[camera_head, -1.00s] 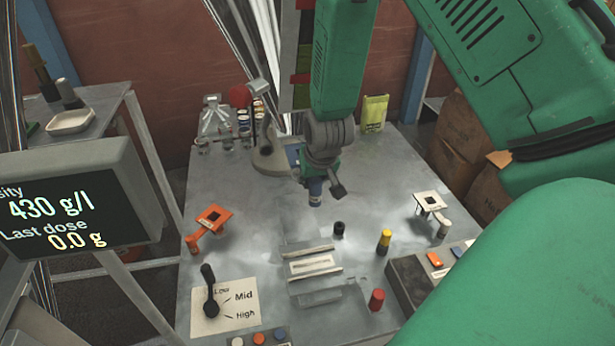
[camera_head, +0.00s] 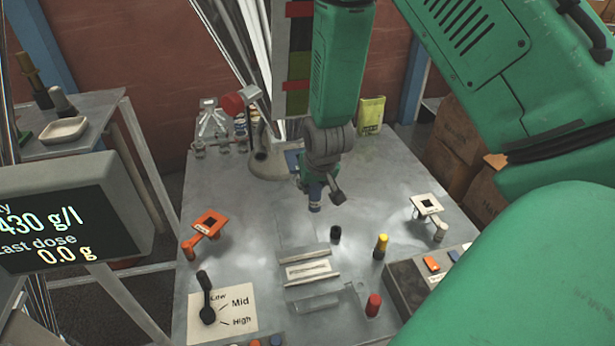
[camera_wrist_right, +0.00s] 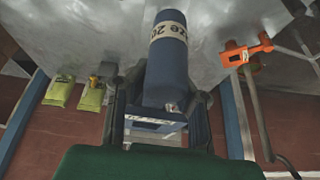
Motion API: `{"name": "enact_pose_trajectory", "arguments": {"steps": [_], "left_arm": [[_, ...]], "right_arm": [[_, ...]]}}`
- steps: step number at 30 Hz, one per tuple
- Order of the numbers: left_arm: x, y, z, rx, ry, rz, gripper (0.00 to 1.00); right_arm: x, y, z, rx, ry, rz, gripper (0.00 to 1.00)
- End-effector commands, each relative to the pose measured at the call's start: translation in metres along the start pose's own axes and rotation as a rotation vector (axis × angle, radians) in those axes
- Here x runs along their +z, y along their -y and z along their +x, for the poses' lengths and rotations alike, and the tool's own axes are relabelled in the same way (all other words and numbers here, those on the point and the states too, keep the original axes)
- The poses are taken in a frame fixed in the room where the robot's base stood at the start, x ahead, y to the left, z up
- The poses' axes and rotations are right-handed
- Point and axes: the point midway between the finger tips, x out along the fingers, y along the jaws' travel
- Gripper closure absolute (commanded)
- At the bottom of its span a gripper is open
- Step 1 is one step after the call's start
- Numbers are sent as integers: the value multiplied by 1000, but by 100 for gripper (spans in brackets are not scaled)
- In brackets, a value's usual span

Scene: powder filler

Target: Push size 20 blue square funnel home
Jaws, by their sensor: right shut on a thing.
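The size 20 blue square funnel shows in part in the head view (camera_head: 293,160), behind my right gripper (camera_head: 318,183). Its dark blue round handle (camera_wrist_right: 168,62), with a pale label reading "ze 20", fills the middle of the right wrist view. My right gripper (camera_wrist_right: 163,106) is shut on this handle, one finger on each side. The handle end also shows below the gripper in the head view (camera_head: 315,205). A blue piece with a pale label is partly hidden beyond the handle in the wrist view. I cannot tell how the funnel is seated. My left gripper is not in view.
An orange square funnel (camera_head: 211,223) is at the table's left, a white one (camera_head: 427,205) at its right. A black knob (camera_head: 335,233), a yellow-topped peg (camera_head: 380,246) and a red peg (camera_head: 373,305) stand in front. A lever (camera_head: 205,297) is at front left.

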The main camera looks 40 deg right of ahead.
Motion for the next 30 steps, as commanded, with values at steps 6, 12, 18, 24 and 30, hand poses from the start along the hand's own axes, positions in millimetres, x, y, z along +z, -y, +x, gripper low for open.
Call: {"name": "enact_pose_trajectory", "arguments": {"steps": [6,12,18,24,30], "left_arm": [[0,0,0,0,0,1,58],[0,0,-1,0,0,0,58],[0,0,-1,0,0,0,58],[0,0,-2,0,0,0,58],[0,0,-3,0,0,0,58]], "right_arm": [[1,6,-3,4,-4,-5,100],[-2,8,-3,6,-6,-5,100],[-8,3,2,2,-2,-3,100],[-13,1,6,0,-2,-1,100],[-11,3,3,3,-4,-2,100]]}}
